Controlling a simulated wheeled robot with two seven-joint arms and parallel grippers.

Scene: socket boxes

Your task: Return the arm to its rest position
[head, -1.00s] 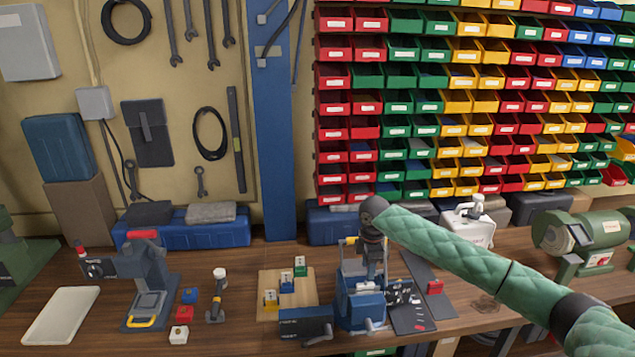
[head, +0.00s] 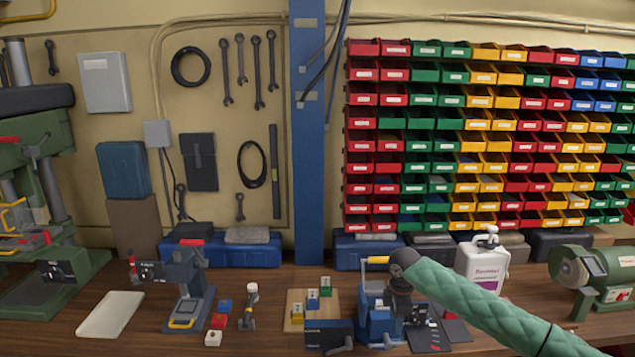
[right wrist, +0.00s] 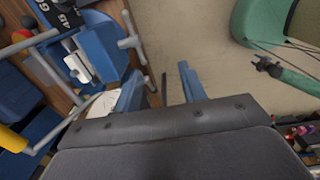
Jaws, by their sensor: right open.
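My right arm, in a green quilted sleeve, reaches in from the lower right of the head view. Its dark wrist is beside the yellow handle of a blue bench device (head: 378,326). My right gripper (head: 400,308) hangs below the wrist, close to that device; its fingers are hard to make out there. In the right wrist view the gripper (right wrist: 160,88) shows two blue fingers spread apart with nothing between them. The blue device's frame and bars fill the left of that view, near the left finger; I cannot tell whether they touch. My left arm and gripper are out of view.
On the bench (head: 262,341) stand a wooden board (head: 293,322) with small coloured blocks, a grey-blue press (head: 187,285), a white tray (head: 110,314), a white jug (head: 483,262) and a green grinder (head: 600,276). Coloured bins (head: 480,130) cover the back wall.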

